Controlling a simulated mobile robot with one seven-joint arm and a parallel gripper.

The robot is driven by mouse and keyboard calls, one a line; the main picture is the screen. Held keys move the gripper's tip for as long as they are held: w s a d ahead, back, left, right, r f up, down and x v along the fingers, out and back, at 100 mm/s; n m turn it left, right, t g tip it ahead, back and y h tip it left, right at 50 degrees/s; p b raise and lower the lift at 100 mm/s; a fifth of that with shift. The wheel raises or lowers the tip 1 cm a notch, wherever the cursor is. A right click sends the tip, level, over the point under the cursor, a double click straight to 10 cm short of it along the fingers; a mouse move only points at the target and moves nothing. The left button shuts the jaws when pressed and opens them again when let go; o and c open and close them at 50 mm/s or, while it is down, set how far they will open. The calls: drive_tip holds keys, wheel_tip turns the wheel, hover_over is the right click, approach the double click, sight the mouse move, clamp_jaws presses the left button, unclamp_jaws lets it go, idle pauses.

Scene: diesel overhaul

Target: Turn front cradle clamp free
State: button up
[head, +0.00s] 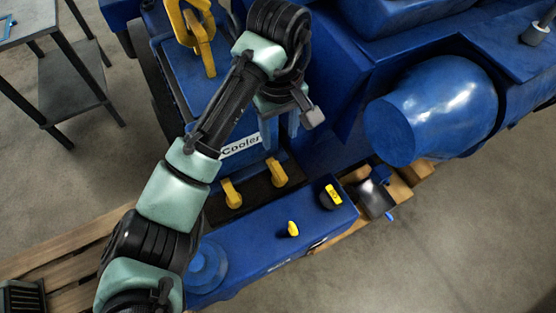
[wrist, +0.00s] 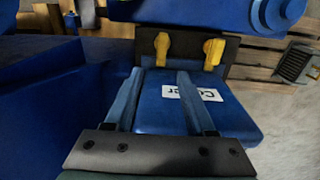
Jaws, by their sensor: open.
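Two yellow clamp levers, a left one (head: 231,194) and a right one (head: 277,172), stand on a dark cradle strip (head: 254,186) at the end of the blue cooler (head: 181,81). I cannot tell which one is called the front clamp. The wrist view shows both levers, one (wrist: 162,48) just beyond my fingertips and another (wrist: 213,53) to its right. My gripper (head: 281,140) is open and empty over the labelled end of the cooler. In the wrist view its two fingers (wrist: 160,76) are spread, apart from both levers, with the cooler's white label (wrist: 192,93) behind them.
A large yellow bracket (head: 201,42) rises from the cooler's far end. A blue box (head: 268,235) with small yellow and black knobs lies in front of the levers. A big blue cylinder (head: 432,110) bounds the right. Wooden pallet boards (head: 75,240) lie below; a table stands at left.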

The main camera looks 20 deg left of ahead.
sight(278, 169)
wheel_tip(278, 169, down, 13)
drive_tip(key=shift+s+a+f+b, duration=0.1)
drive_tip(key=shift+b, duration=0.75)
clamp_jaws()
